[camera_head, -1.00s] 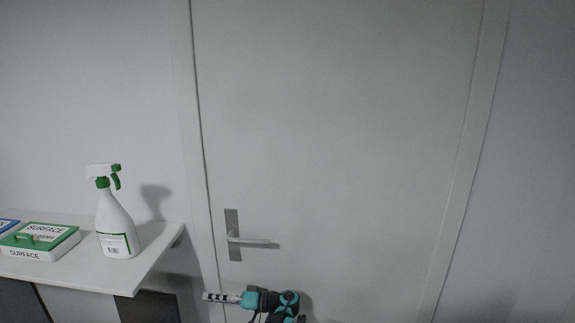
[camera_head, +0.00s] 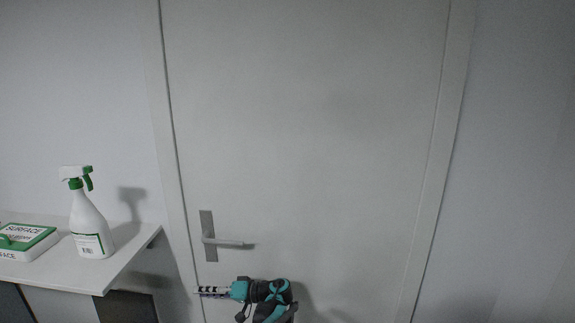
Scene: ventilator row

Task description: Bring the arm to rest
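Most of the arm is cut off by the lower edge.
A closed grey door (camera_head: 310,140) fills the middle. At the left, a white shelf (camera_head: 75,277) carries a white spray bottle (camera_head: 88,225) with a green collar and a green-and-white wipes box (camera_head: 28,240). The wall on the right is bare.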

